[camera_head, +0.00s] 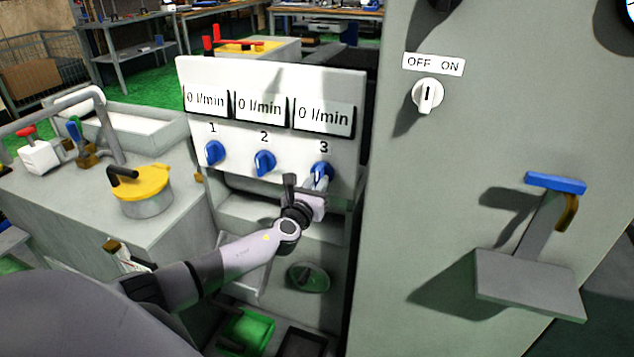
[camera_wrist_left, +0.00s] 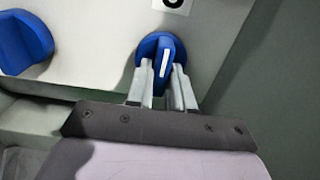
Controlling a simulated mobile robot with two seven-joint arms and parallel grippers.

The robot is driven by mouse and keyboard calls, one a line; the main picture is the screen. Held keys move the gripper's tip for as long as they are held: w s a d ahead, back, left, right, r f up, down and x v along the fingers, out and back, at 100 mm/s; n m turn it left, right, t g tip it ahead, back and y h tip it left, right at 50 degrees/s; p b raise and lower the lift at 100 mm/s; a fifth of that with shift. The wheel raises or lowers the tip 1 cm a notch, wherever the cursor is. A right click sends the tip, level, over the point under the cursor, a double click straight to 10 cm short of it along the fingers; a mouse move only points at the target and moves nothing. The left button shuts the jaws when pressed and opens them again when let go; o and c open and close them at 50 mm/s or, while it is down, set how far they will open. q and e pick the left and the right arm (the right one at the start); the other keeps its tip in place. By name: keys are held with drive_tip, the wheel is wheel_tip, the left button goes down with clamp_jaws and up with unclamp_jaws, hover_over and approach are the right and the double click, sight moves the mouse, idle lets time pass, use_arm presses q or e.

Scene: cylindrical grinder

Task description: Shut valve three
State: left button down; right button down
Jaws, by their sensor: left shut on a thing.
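A white panel (camera_head: 280,80) carries three blue valve knobs under the numbers 1, 2 and 3, each with a display reading 0 l/min. Valve three (camera_head: 322,170) is the rightmost knob. My left gripper (camera_head: 319,182) reaches it from below and is shut on it. Valve one (camera_head: 215,152) and valve two (camera_head: 264,162) are untouched. My right gripper is not in view.
A grey cabinet wall (camera_head: 480,150) stands close on the right, with an OFF/ON switch (camera_head: 427,95) and a blue-topped lever (camera_head: 555,184) above a grey ledge. A yellow-lidded pot (camera_head: 143,188) is on the grey bench at left. A green tray (camera_head: 246,330) lies below.

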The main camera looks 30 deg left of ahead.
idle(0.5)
use_arm(q)
drive_tip(key=c, duration=1.1)
unclamp_jaws()
drive_tip(key=shift+p+v, duration=0.65)
drive_tip(key=shift+v, duration=2.9)
